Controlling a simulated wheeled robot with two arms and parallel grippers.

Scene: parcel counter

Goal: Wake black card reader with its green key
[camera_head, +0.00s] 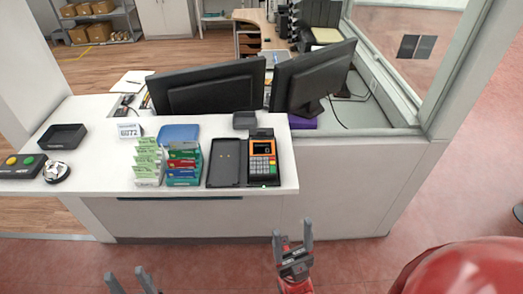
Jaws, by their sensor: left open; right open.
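The black card reader (263,163) lies on the white counter near its right front corner. Its screen is lit orange and its keypad faces up. A small green spot, which looks like the green key (272,174), shows at the keypad's lower right. My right gripper (292,243) is open and empty, below and in front of the counter edge, apart from the reader. My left gripper (128,281) is open and empty at the bottom left, partly cut off by the frame edge.
A black tray (224,163) lies left of the reader. Card racks (184,166), a blue pad (178,133), a number sign (129,130) and a bell (56,172) are further left. Two monitors (208,87) stand behind. The floor before the counter is clear.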

